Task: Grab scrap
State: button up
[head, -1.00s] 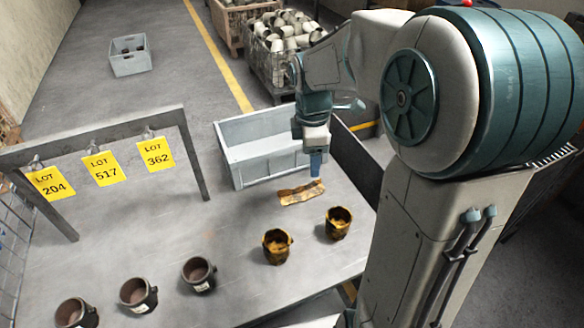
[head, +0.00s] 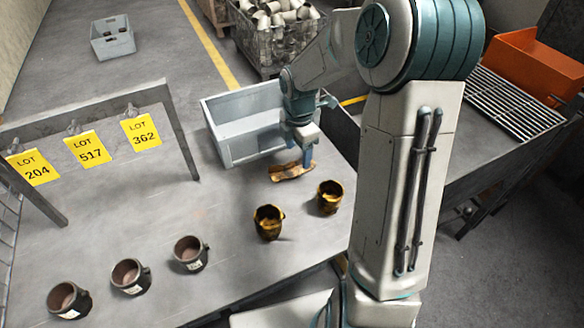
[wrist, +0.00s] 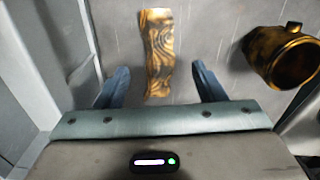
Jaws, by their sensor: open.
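The scrap (head: 291,171) is a bent, mottled yellow-brown strip lying on the grey table in front of the grey bin. In the wrist view the scrap (wrist: 159,52) lies lengthwise between my two fingers, with clear space on both sides. My gripper (head: 306,160) points down right at the scrap and is open; its blue fingertips (wrist: 160,88) straddle the near end of the strip in the wrist view. I cannot tell whether the fingers have reached table height.
A grey open bin (head: 226,148) stands just behind the scrap. Two yellow-brown mottled cups (head: 268,222) (head: 330,196) stand close in front and to the right. Three dark cups (head: 190,254) stand front left, near a frame with yellow lot tags (head: 141,132). The table's middle left is clear.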

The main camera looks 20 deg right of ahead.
aim_at(297, 170)
notch_tip(297, 170, down, 5)
jog(key=shift+s+a+f, duration=0.1)
jog(key=c, duration=1.1)
